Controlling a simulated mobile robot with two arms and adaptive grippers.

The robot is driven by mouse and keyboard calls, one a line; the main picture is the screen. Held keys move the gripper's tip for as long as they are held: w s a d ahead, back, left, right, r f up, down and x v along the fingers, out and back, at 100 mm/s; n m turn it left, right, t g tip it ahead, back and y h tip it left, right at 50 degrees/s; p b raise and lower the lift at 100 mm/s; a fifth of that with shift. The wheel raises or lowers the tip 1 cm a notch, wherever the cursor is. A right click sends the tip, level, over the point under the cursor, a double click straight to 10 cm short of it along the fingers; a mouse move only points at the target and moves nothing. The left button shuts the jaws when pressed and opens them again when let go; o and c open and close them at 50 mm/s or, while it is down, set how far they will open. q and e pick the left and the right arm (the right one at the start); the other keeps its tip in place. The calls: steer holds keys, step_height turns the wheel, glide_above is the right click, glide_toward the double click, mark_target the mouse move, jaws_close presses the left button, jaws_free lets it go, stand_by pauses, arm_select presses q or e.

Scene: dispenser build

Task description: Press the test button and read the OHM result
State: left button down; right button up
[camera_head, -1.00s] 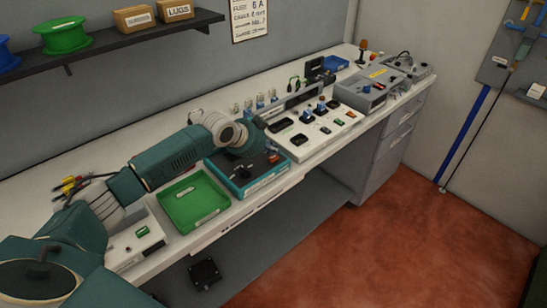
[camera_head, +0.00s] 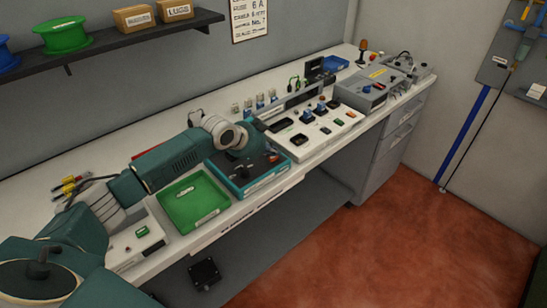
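My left arm reaches over the bench from the lower left. Its wrist hangs over the back of a teal box (camera_head: 226,174) with a black top, a red part and a dark knob. My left gripper (camera_head: 241,156) is small and dark against that black top, so I cannot make out its fingers or any contact. A grey instrument box (camera_head: 380,98) with a yellow label stands farther right on the bench. I cannot identify the test button or read an OHM result. My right gripper is not in view.
A green tray (camera_head: 190,203) lies left of the teal box. A white panel (camera_head: 305,147) with dark sockets and small coloured parts lies to its right. A shelf (camera_head: 110,42) with spools and boxes hangs above. A black box (camera_head: 205,273) sits below the bench. The red floor is clear.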

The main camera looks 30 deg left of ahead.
mark_target(273, 158)
arm_select(q)
steer(key=shift+f, duration=0.45)
stand_by(0.4)
steer(key=shift+r+p, duration=0.7)
steer(key=shift+r, duration=0.15)
steer(key=shift+r, duration=0.1)
step_height(273, 158, up, 5)
steer(key=p, duration=0.4)
steer(key=shift+p, duration=0.3)
